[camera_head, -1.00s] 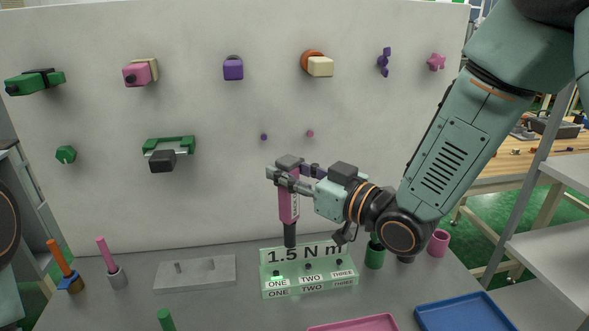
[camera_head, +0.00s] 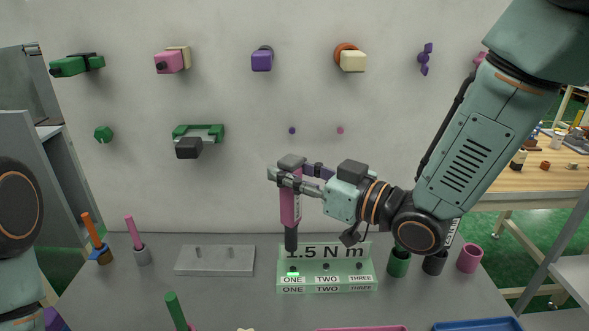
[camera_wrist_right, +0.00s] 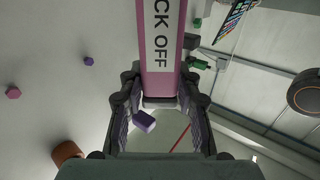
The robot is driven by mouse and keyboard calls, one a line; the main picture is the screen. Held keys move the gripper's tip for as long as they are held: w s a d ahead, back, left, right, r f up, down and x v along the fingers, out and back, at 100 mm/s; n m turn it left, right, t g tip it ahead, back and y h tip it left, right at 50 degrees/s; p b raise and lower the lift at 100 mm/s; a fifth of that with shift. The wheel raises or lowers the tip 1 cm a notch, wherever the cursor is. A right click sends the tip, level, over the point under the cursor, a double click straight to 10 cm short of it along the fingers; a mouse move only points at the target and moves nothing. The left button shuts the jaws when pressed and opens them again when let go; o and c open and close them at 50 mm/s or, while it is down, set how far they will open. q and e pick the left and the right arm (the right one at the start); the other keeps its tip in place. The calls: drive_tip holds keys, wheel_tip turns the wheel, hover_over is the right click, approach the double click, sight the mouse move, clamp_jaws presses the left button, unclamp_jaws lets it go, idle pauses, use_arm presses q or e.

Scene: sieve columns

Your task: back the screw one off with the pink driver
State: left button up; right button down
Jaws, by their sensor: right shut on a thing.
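The pink driver (camera_head: 290,208) hangs upright in my right gripper (camera_head: 286,180), which is shut on its upper part. In the right wrist view the driver's pink body (camera_wrist_right: 159,40) shows part of a label, "CK OFF". Its dark tip points down over the ONE place of the green screw block (camera_head: 345,282). A bright green mark (camera_head: 293,273) shows just above the ONE label. I cannot tell whether the tip touches screw one. Dark screw heads show at TWO (camera_head: 326,266) and THREE (camera_head: 360,266). My left gripper is out of view.
A grey plate (camera_head: 215,262) with two pegs lies left of the block. Green (camera_head: 398,264), black (camera_head: 434,264) and pink (camera_head: 469,259) cups stand to the right. A blue tray (camera_head: 478,325) is at the front right. A board (camera_head: 240,195) with mounted tools rises behind.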

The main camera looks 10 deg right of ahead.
sight(299, 197)
drive_tip(key=shift+d+r, duration=0.1)
drive_tip(key=shift+d, duration=0.25)
drive_tip(key=f+b, duration=0.1)
drive_tip(key=f, duration=0.1)
drive_tip(key=shift+a+f+b, duration=0.3)
drive_tip(key=shift+f+b, duration=0.05)
drive_tip(key=shift+b, duration=0.05)
drive_tip(key=shift+w+d+f+b, duration=0.15)
drive_tip(key=shift+f+b, duration=0.25)
drive_tip(key=shift+f, duration=0.2)
drive_tip(key=shift+s+d+f+b, duration=0.1)
drive_tip(key=shift+f+b, duration=0.3)
drive_tip(key=shift+f, duration=0.15)
drive_tip(key=shift+a, duration=0.15)
